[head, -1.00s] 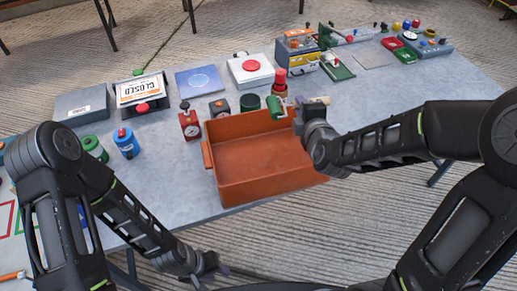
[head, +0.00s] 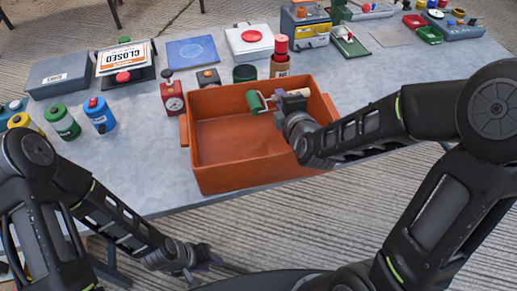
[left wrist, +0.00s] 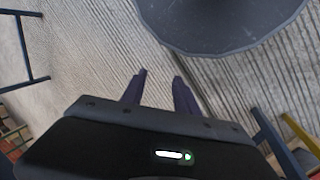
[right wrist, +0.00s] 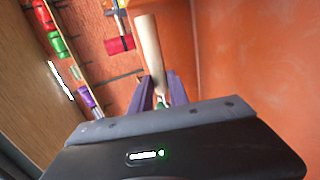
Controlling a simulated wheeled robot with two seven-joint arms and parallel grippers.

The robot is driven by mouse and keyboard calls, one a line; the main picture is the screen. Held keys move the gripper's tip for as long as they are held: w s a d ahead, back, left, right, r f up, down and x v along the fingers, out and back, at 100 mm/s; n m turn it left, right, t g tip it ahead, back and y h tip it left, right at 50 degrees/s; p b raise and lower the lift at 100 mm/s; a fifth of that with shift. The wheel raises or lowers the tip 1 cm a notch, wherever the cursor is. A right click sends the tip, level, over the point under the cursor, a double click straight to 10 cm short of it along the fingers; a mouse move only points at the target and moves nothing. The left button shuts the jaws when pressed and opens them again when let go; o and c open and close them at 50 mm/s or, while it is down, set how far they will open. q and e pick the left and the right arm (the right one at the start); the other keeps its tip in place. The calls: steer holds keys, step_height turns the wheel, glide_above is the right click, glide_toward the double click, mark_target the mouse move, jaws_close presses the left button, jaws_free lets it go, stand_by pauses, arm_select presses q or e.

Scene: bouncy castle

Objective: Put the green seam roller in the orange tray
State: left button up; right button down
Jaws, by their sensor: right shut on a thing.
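The green seam roller (head: 257,103) has a green drum and a pale wooden handle; the handle also shows in the right wrist view (right wrist: 150,50). My right gripper (head: 281,103) is shut on the roller and holds it over the far right part of the orange tray (head: 235,172). I cannot tell how high the roller is above the tray floor. Orange tray walls fill much of the right wrist view (right wrist: 245,60). The tray's visible floor is empty. My left gripper (head: 203,264) is open and empty, in front of the table edge; its spread fingers show in the left wrist view (left wrist: 160,92).
The table between jars and tray is clear.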

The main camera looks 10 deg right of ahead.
arm_select(q)
steer(key=shift+f, duration=0.25)
arm_select(e)
steer(key=shift+f, duration=0.2)
